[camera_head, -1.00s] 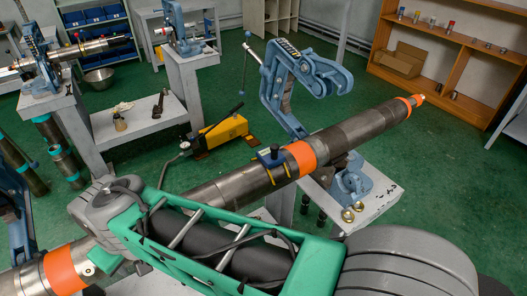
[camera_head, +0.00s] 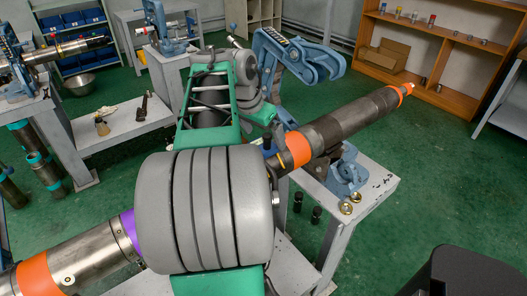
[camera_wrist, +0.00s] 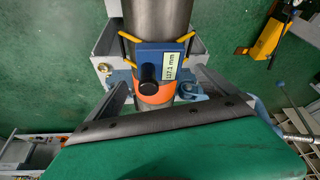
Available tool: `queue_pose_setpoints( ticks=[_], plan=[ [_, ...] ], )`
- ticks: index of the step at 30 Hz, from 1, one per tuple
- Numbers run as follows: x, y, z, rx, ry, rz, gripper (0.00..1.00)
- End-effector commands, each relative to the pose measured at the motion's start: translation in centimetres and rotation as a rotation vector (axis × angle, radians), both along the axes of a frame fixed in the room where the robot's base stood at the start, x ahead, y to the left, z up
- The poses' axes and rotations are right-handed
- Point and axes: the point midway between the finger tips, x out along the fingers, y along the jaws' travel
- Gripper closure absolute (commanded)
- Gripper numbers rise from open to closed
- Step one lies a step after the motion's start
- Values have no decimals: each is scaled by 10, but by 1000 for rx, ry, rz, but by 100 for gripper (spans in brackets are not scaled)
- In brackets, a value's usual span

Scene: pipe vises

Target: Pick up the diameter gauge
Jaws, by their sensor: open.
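The diameter gauge (camera_wrist: 150,60) is a dark blue block with a black round knob, yellow prongs and a pale display that seems to read 117.1 mm. It sits on the grey pipe (camera_wrist: 155,18), beside an orange band (camera_wrist: 152,89), with its prongs at the pipe's sides. My gripper (camera_wrist: 160,82) is open, its two fingers spread to the left and right below the gauge in the wrist view. Nothing is between them in their grip. In the head view my arm hides most or all of the gauge; the pipe (camera_head: 350,115) shows to its right.
A blue pipe vise (camera_head: 300,55) stands open over the pipe, on a pale bench (camera_head: 375,185). Another pipe section with an orange band (camera_head: 40,275) lies at lower left. A wooden shelf (camera_head: 440,50) stands at the back right.

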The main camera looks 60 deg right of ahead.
Motion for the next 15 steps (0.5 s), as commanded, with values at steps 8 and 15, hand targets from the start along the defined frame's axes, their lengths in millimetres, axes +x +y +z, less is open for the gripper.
queue_pose_setpoints(
  ticks=[8,15],
  plan=[
    [-3,-12,-31,2,1,1,4],
    [-3,-12,-31,1,1,3,12]
  ],
)
